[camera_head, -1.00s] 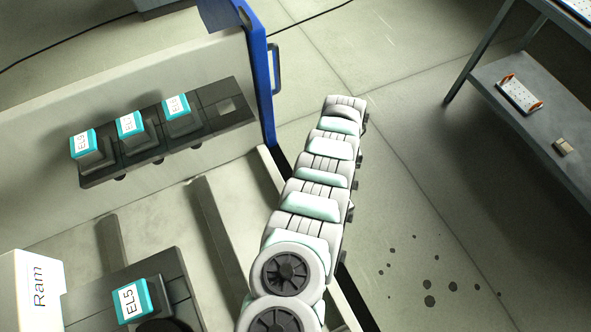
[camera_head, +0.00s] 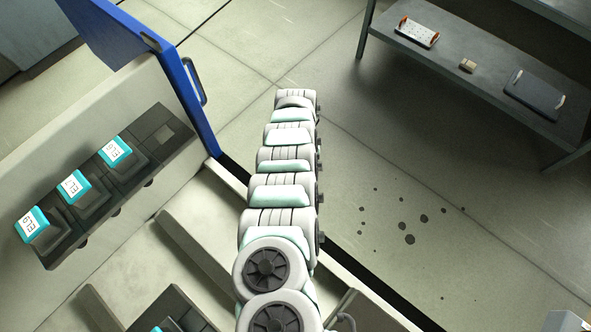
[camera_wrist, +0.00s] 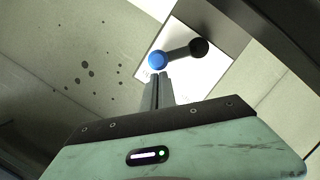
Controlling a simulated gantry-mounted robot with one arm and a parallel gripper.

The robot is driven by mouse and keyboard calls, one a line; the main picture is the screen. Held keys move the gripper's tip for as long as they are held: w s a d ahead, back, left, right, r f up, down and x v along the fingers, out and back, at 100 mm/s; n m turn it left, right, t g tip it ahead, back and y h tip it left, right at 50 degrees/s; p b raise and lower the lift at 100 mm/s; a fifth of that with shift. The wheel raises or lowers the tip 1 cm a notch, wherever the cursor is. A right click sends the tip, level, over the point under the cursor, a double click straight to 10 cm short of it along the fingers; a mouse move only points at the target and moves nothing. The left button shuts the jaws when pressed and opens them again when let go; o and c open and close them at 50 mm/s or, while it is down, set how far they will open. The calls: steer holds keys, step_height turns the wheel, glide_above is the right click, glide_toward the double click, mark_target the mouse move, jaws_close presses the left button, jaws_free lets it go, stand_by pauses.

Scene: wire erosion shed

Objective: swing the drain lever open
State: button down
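The drain lever (camera_wrist: 178,54) shows in the wrist view as a short dark bar with a blue ball knob (camera_wrist: 157,60) at its left end and a black round pivot (camera_wrist: 201,48) at its right end. It sits in front of a pale plate (camera_wrist: 212,75). My gripper (camera_wrist: 158,75) has its two grey fingers side by side, almost touching, with nothing seen between them. The fingertips lie just below the blue knob in the picture; whether they touch it I cannot tell. In the head view neither the lever nor my gripper can be made out.
In the head view, a rack (camera_head: 103,190) with several teal-topped blocks hangs on the pale tank wall at left. A blue door (camera_head: 150,65) with a handle stands behind it. A grey shelf (camera_head: 430,75) is at upper right. The spotted floor between is clear.

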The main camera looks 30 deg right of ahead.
stand_by(0.4)
steer(key=p+v, duration=0.5)
steer(key=v, duration=0.5)
steer(key=shift+d, duration=0.1)
